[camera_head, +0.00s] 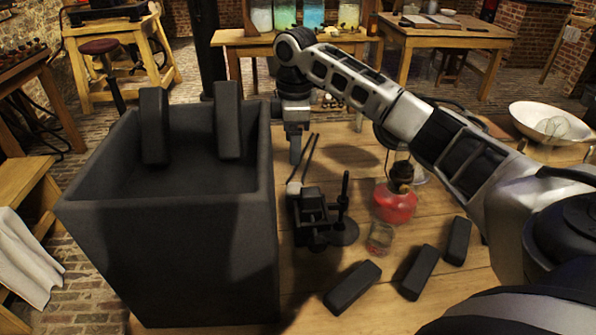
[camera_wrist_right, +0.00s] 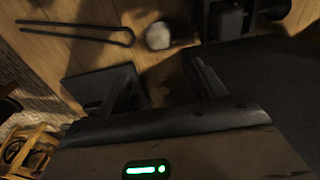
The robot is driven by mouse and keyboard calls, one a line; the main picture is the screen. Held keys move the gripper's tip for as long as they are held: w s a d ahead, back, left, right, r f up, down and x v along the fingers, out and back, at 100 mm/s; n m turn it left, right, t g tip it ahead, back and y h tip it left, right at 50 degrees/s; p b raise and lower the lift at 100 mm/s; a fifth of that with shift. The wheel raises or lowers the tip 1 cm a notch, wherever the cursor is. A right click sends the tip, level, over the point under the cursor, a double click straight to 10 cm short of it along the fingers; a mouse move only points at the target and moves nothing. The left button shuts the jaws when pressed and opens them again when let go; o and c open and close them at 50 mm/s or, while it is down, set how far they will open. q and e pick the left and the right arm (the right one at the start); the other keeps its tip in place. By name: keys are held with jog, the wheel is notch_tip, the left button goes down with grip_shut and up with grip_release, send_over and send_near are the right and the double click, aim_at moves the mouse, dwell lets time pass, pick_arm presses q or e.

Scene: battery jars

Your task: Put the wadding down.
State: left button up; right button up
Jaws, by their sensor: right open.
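The wadding is a small white ball (camera_head: 293,187) on the wooden table, just right of the big dark box. It also shows in the right wrist view (camera_wrist_right: 158,36), beyond the fingertips and apart from them. My right gripper (camera_head: 295,153) hangs pointing down behind the wadding, by the box's right wall. In the wrist view its two fingers (camera_wrist_right: 166,76) are spread, with nothing between them. My left gripper is in neither view.
The tall dark box (camera_head: 265,190) holds two upright dark slabs. Dark tongs (camera_head: 308,157), a black stand (camera_head: 343,232), a red lamp (camera_head: 396,203), a small glass (camera_head: 380,239) and several dark blocks (camera_head: 352,287) crowd the table. A pale bowl (camera_head: 550,122) is far right.

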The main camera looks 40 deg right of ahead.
aim_at(292, 188)
notch_tip(292, 188, down, 15)
jog(key=shift+a+f, duration=0.15)
jog(key=shift+f, duration=0.05)
jog(key=c, duration=1.1)
jog(key=shift+r, duration=0.1)
